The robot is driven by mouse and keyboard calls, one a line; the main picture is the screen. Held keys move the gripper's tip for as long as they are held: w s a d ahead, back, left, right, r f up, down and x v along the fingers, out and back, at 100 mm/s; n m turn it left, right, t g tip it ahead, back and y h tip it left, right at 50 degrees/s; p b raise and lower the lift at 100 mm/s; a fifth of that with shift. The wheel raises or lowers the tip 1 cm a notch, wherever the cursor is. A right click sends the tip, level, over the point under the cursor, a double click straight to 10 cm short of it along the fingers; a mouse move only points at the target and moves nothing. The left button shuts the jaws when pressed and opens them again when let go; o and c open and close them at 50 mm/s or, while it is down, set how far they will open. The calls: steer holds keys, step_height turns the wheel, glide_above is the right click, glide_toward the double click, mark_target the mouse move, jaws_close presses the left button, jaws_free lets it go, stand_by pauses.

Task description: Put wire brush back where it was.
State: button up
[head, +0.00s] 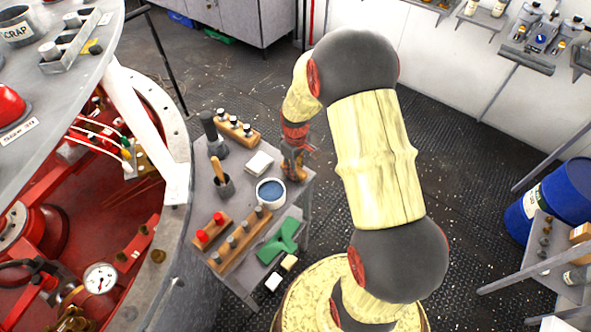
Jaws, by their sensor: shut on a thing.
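My gripper (293,160) points down at the far right edge of the small grey cart. It is shut on a small brown thing, which I take to be the wire brush (296,173); only a little of it shows between and beside the dark fingers. Its bristles cannot be made out. It is close to the cart's edge, and I cannot tell whether it touches the cart.
A round red-lined opening lies left.

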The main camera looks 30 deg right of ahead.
steer(key=o, duration=1.1)
steer(key=shift+f, duration=0.15)
steer(key=s+a+r+t+p, duration=0.1)
steer(key=s+a+r, duration=0.1)
steer(key=r, duration=0.7)
steer(key=s+a+r+m+p, duration=0.1)
steer(key=a+r, duration=0.2)
steer(key=r, duration=0.6)
steer(key=s+a+r+t, duration=0.1)
steer(key=s+a+r, duration=0.1)
steer(key=r, duration=0.7)
steer(key=s+a+r+m+t, duration=0.1)
steer(key=s+a+r, duration=0.2)
steer(key=s, duration=0.4)
steer(key=s+a+r+m+t, duration=0.2)
steer(key=s+a+r, duration=0.2)
steer(key=s+r, duration=0.2)
steer(key=shift+s+a+t, duration=0.2)
steer(key=shift+s+t, duration=0.1)
steer(key=shift+s, duration=0.5)
